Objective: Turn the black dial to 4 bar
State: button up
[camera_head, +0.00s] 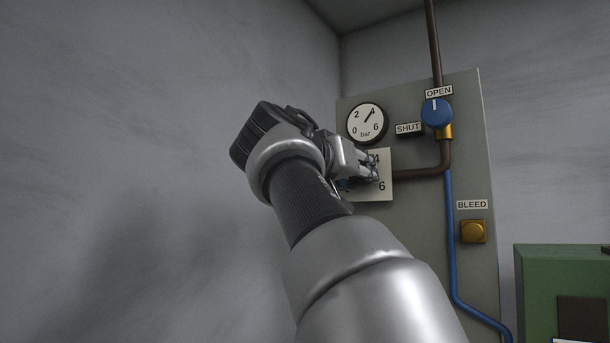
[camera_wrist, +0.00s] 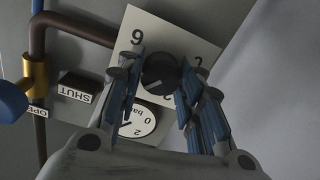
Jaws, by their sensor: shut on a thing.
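The black dial (camera_wrist: 160,72) sits on a white scale plate (camera_head: 383,193), which also shows in the wrist view (camera_wrist: 134,24). My gripper (camera_head: 370,172) is shut on the dial, with a blue-padded finger on each side of it in the wrist view (camera_wrist: 160,75). In the head view my gripper hides the dial, and only 4 and 6 show on the plate. A small light mark shows on the dial, but its reading is hard to tell. The round pressure gauge (camera_head: 359,131) above the plate has its needle pointing at about 4 bar.
A blue valve knob (camera_head: 436,112) sits between OPEN and SHUT labels, on a brown pipe (camera_head: 433,45) right of the gauge. A brass BLEED button (camera_head: 473,231) and blue hose (camera_head: 450,240) are lower on the grey panel. A green machine (camera_head: 540,295) stands at lower right.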

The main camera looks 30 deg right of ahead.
jog(key=o, duration=1.1)
jog(key=v, duration=1.2)
jog(key=shift+f, duration=0.1)
